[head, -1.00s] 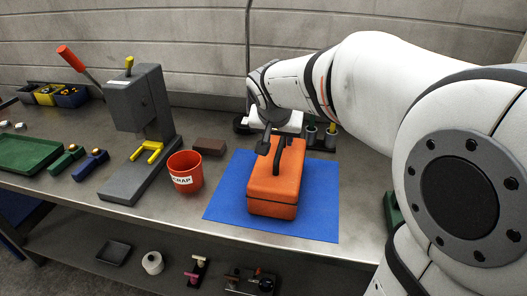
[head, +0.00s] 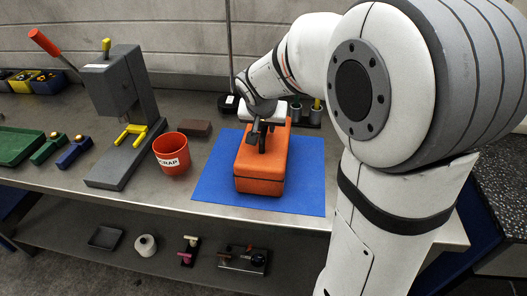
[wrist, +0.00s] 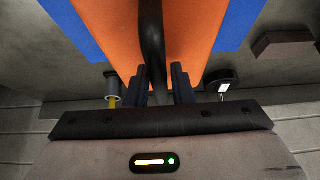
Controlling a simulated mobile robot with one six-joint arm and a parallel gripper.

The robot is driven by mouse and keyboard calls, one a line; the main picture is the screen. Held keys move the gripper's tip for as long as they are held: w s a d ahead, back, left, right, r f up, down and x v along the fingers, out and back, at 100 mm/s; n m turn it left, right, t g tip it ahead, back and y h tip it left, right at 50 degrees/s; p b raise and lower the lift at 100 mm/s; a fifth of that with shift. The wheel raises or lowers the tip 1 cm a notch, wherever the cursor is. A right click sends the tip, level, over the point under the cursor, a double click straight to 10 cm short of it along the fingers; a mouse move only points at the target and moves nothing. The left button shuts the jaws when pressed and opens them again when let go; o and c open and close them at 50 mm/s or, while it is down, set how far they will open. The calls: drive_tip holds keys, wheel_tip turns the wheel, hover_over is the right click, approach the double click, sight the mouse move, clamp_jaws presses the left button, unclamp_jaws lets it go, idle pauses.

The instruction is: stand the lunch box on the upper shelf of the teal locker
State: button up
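The lunch box (head: 262,168) is an orange box with a black handle on top. It lies on the blue mat (head: 306,190) on the bench. My gripper (head: 262,138) is at the handle, pointing down. In the wrist view, the dark fingers of my gripper (wrist: 160,82) stand on either side of the black handle (wrist: 152,45), with a thin strip of orange lid (wrist: 195,35) showing between the handle and the right finger. The fingers look open around the handle. The teal locker is in neither view.
A red scrap bucket (head: 171,153) and a brown block (head: 195,128) stand left of the mat. A grey press (head: 122,100) is further left. Dark holders (head: 305,113) stand behind the box. A lower shelf (head: 190,225) holds several small things.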

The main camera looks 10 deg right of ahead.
clamp_jaws()
idle(1.0)
